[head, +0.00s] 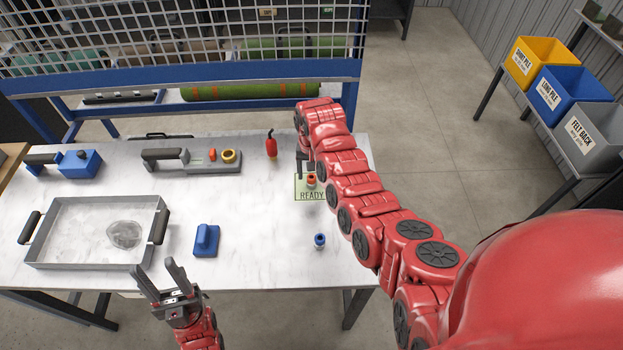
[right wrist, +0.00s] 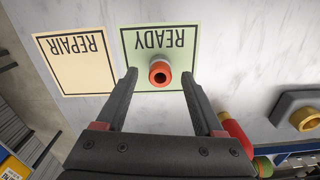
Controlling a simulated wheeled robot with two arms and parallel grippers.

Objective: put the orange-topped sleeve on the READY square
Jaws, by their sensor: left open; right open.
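The orange-topped sleeve (head: 311,181) stands upright on the pale green READY square (head: 304,195). In the right wrist view the sleeve (right wrist: 160,72) is seen from above, within the READY square (right wrist: 133,43), by the edge nearest my gripper. My right gripper (head: 304,166) is open, with its fingers (right wrist: 160,82) on either side of the sleeve and a gap showing on both sides. My left gripper (head: 161,277) is open and empty, in front of the table's near edge.
A cream REPAIR square (right wrist: 75,62) lies beside READY. A blue-topped sleeve (head: 319,241) stands nearer the front. A red bottle (head: 271,145), a grey tool (head: 195,159), a blue block (head: 206,241) and a metal tray (head: 90,266) are on the table (head: 258,220).

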